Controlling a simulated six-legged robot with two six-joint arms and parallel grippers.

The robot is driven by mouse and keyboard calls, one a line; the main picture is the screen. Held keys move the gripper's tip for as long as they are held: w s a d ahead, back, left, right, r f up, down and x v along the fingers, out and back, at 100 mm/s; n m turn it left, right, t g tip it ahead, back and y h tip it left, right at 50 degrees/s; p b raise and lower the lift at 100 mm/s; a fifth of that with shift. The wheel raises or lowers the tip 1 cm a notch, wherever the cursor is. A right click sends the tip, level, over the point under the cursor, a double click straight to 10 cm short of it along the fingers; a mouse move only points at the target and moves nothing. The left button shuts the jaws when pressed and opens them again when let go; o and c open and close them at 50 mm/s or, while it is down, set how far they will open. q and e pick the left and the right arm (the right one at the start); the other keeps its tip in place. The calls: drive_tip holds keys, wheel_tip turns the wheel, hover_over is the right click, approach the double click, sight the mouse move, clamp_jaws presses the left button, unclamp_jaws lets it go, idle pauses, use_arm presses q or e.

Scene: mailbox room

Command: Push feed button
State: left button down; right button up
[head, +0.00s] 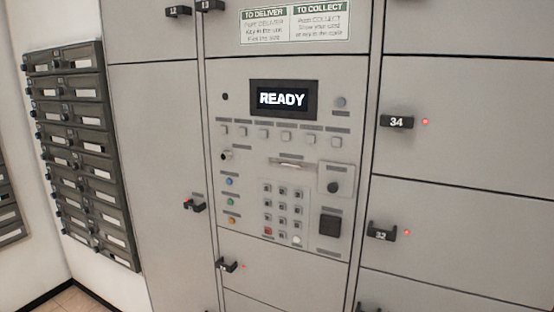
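The control panel (250,165) is in the middle of the head view, set in a grey locker wall. Its screen (282,99) reads READY. Below the screen is a row of several small square buttons (286,139). Blue (229,182), green (230,202) and orange (232,221) buttons run down the left side. A keypad (283,208) is at the lower middle, with a red key and a white key. The small labels are too blurred to read, so I cannot tell which button is the feed button. Neither of my grippers is in view.
Numbered locker doors surround the panel, with dark protruding handles such as number 34 (397,122) and number 32 (382,232). A bank of dark mailboxes (85,150) hangs on the left wall. A small patch of floor (75,301) shows at the lower left.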

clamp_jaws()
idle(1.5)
